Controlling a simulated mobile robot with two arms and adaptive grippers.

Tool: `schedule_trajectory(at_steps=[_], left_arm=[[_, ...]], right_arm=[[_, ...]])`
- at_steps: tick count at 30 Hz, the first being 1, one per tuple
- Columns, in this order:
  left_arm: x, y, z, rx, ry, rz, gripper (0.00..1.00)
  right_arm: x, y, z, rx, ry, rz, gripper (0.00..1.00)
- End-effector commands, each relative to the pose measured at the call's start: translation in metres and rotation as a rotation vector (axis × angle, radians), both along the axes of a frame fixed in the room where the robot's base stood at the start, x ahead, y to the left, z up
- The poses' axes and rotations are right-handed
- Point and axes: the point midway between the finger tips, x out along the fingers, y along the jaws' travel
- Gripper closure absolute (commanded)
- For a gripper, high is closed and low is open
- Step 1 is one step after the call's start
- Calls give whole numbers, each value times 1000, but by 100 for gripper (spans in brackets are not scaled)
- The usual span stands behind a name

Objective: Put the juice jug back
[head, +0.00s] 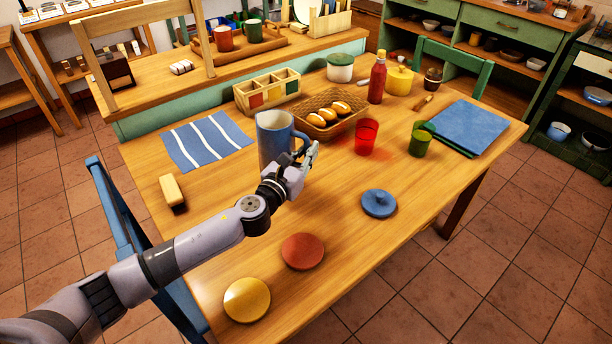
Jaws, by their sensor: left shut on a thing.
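A blue jug (272,137) with a pale rim stands upright over the middle-left part of the wooden table. Its handle is on its right side. My left gripper (311,156) is at the handle, shut on it. The gripper and wrist hide part of the jug's lower side, and I cannot tell whether its base touches the table. My right gripper is not in view.
Behind the jug are a bread basket (317,128) and a divided wooden box (258,98). A striped blue cloth (205,141) lies to the left. A red cup (366,138) stands to the right. Near the front are a blue lid (379,204) and red disc (302,251).

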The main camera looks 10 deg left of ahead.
Motion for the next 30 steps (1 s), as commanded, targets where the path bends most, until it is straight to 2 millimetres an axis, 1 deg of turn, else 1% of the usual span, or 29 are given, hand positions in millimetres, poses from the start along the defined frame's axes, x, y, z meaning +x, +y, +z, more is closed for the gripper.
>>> schedule_trajectory(at_steps=[2, 8, 12, 15, 18, 26, 29, 30], left_arm=[[1, 0, -8, 1, -8, 2, 100], [1, 0, -20, 1, -9, 0, 100], [1, 0, -43, 1, -7, 1, 100], [1, 0, -54, 0, -6, 2, 100], [1, 0, -57, 2, -8, 1, 100], [1, 0, -56, 2, -9, 1, 100], [1, 0, -59, 2, -8, 1, 100], [0, 0, -63, 0, -1, 0, 88]], right_arm=[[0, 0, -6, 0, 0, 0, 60], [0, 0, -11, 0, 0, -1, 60], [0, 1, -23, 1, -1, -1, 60], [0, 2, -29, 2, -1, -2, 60], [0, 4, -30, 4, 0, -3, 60], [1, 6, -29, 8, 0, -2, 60], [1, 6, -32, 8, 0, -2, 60], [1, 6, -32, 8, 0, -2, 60]])
